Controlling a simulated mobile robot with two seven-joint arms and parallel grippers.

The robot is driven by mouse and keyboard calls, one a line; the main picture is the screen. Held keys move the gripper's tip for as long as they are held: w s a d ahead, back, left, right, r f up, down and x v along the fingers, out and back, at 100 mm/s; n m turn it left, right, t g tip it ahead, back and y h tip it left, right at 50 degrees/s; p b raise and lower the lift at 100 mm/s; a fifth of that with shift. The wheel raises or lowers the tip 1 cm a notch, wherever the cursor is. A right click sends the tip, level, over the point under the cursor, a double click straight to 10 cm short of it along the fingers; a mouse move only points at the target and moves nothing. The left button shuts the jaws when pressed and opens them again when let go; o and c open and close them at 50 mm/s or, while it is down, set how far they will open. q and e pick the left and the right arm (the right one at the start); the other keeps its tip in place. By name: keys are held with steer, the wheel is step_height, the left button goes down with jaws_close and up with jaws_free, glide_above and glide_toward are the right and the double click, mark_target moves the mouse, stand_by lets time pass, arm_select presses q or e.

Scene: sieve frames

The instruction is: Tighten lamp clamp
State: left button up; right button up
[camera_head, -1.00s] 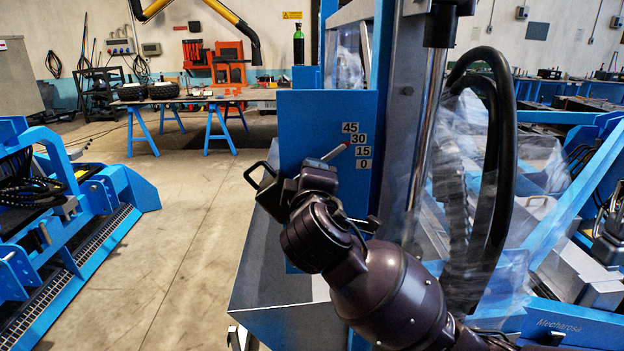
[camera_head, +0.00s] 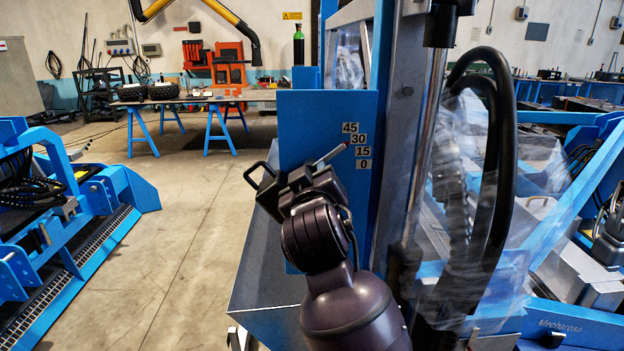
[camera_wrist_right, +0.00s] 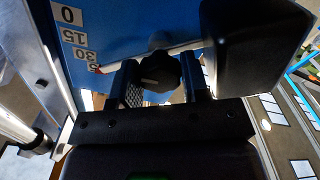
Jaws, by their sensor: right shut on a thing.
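A black lobed knob (camera_wrist_right: 160,72) sits in front of the blue panel in the right wrist view, between the two fingers of my right gripper (camera_wrist_right: 162,86). The fingers are shut on it. In the head view my right gripper (camera_head: 302,180) is at the panel (camera_head: 325,112) and hides the knob. A thin pale pointer (camera_head: 332,154) with a red tip slants up to the right, its tip close to the 30 label (camera_head: 359,138). The scale labels 45, 30, 15 and 0 run down the panel. My left gripper is not in view.
A black handle (camera_head: 260,174) juts out left of the panel. A large black block (camera_wrist_right: 255,45) is close beside the fingers in the right wrist view. Black hoses (camera_head: 500,150) and clear plastic sheeting stand on the right. The floor (camera_head: 190,220) on the left is open.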

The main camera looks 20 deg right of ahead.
steer(key=shift+m, duration=0.4)
steer(key=o, duration=0.9)
steer(key=shift+o, duration=0.2)
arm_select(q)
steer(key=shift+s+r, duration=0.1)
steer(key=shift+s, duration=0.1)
arm_select(e)
steer(key=shift+s, duration=0.1)
